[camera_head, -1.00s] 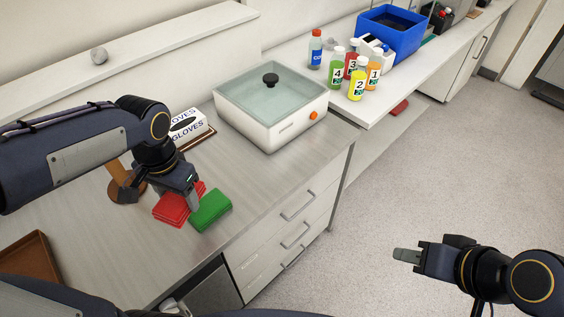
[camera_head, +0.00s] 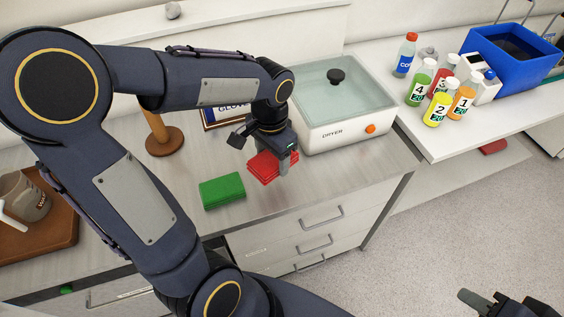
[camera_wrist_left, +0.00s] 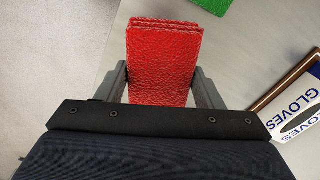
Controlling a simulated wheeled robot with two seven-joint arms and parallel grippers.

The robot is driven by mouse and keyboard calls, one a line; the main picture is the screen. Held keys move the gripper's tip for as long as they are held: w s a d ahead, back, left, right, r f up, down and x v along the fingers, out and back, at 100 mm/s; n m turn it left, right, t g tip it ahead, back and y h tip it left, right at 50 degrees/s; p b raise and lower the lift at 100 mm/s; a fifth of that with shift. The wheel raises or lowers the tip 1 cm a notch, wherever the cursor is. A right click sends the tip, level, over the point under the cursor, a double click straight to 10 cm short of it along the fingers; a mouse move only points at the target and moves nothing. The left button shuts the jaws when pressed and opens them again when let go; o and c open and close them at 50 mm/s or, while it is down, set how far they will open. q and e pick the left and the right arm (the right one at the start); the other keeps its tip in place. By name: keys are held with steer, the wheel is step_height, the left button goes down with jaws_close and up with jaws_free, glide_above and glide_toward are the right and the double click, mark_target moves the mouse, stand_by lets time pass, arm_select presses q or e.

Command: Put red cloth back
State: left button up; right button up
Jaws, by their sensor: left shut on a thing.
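The red cloth (camera_head: 268,168) is a folded stack near the front of the dryer. My left gripper (camera_head: 286,163) is shut on it; in the left wrist view the red cloth (camera_wrist_left: 163,60) lies between the two fingers. I cannot tell whether it touches the counter. The folded green cloth (camera_head: 222,191) lies on the counter to the left of the red one; its edge also shows in the left wrist view (camera_wrist_left: 213,5). My right gripper (camera_head: 480,301) is partly in view at the bottom right, over the floor, away from the cloths; its jaw state is unclear.
The white dryer (camera_head: 345,133) stands right behind the red cloth. A gloves box (camera_wrist_left: 292,105) is close to my left gripper. A wooden stand (camera_head: 164,140) and a brown tray (camera_head: 62,238) with a mug are at left. Numbered bottles (camera_head: 437,108) and a blue bin (camera_head: 510,50) are on the side bench.

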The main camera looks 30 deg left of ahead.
arm_select(q)
steer(key=w+f, duration=0.3)
steer(key=f, duration=0.2)
steer(key=shift+w, duration=0.4)
steer(key=shift+f, duration=1.45)
steer(key=shift+f, duration=0.2)
steer(key=o, duration=1)
steer(key=shift+r, duration=0.1)
